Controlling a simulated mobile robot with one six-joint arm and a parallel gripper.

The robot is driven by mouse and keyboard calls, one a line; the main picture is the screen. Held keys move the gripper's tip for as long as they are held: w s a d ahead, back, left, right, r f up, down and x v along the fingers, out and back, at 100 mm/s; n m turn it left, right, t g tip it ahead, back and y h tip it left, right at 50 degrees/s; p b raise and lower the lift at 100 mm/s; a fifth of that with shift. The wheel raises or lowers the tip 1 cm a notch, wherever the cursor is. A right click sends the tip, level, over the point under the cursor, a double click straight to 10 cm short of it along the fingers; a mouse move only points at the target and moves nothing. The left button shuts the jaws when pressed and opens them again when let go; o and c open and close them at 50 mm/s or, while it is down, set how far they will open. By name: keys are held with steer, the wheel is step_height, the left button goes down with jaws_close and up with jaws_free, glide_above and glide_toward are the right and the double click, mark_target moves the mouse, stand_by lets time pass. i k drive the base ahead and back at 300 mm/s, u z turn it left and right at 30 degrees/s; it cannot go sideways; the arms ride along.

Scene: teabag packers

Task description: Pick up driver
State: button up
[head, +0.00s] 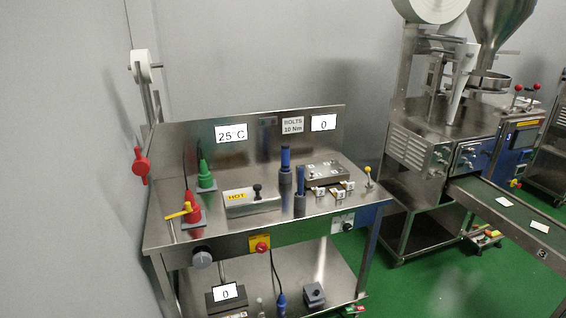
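Several tools could be the driver, and I cannot tell which it is. Two upright blue-handled tools stand in grey holders on the steel bench (220,227): a rear blue tool (285,158) and a front blue tool (300,179). Another blue tool (282,302) is on a dark cord below the bench top, near the lower shelf; its lower end is cut off by the picture edge. A sign reading "BOLTS 10 Nm" (292,125) is on the back panel behind the upright tools. My gripper is not in view.
A steel block marked HOT (251,200) lies left of the upright tools. Red (192,207) and green (205,174) cone-shaped items stand at the left. A metal block (324,172) with numbered tags is at the right. A packing machine (445,140) and conveyor (480,200) stand farther right.

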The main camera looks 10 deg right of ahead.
mark_target(285, 147)
steer(key=u, duration=1.3)
steer(key=k, duration=0.1)
steer(key=z, duration=2.85)
steer(key=i, duration=1.3)
steer(key=u, duration=0.25)
